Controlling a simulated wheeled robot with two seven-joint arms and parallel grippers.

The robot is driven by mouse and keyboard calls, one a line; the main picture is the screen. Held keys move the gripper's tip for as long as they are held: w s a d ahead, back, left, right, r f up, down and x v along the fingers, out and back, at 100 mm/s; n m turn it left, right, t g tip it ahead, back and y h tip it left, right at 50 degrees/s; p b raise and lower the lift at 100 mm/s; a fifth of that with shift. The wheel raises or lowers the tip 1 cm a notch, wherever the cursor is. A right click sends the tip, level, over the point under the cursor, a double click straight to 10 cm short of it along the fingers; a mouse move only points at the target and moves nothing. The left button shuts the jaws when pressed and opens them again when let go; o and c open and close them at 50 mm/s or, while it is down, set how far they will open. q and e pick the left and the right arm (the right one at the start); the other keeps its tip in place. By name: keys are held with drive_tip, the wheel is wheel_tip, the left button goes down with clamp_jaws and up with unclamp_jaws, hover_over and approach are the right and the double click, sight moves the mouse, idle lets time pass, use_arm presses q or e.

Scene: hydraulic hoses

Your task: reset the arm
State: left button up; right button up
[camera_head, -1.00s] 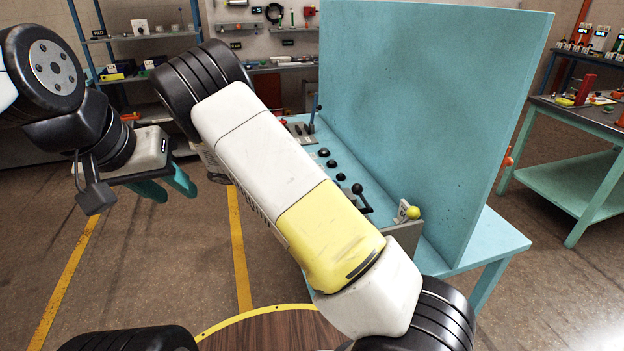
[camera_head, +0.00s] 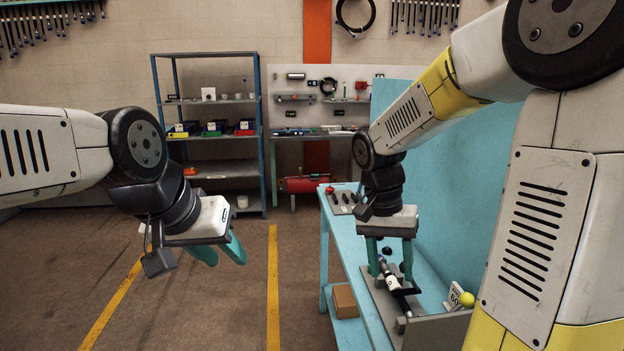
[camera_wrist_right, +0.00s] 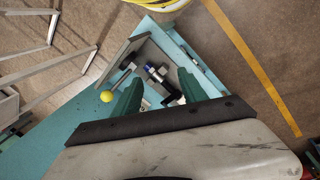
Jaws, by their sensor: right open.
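My right arm reaches down from the right in the head view. Its gripper (camera_head: 390,274) is open, fingers pointing down, over a grey tray-like fixture (camera_head: 418,332) on the blue bench. A silver and black hose fitting (camera_head: 389,277) shows between or behind the fingers; I cannot tell whether they touch it. In the right wrist view the fitting (camera_wrist_right: 154,72) lies in the fixture, beyond the spread fingers. My left gripper (camera_head: 226,260) hangs over the floor at the left, fingers apart and empty.
The blue bench (camera_head: 350,255) has an upright blue panel (camera_head: 455,160) along its right side. A yellow ball knob (camera_head: 467,299) stands near the fixture. A brown box (camera_head: 344,300) sits on the lower shelf. A storage rack (camera_head: 262,150) stands behind. The floor between the arms is clear.

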drive_tip(key=s+a+r+n+t+y, duration=0.1)
drive_tip(key=s+r+n+t+y, duration=0.3)
drive_tip(key=s+r, duration=0.5)
drive_tip(key=shift+s+a+r+n+t, duration=0.15)
drive_tip(key=shift+a+r+n+t, duration=0.2)
drive_tip(key=shift+n+t, duration=0.9)
drive_tip(key=shift+f+m+t, duration=0.1)
drive_tip(key=shift+m+t, duration=0.15)
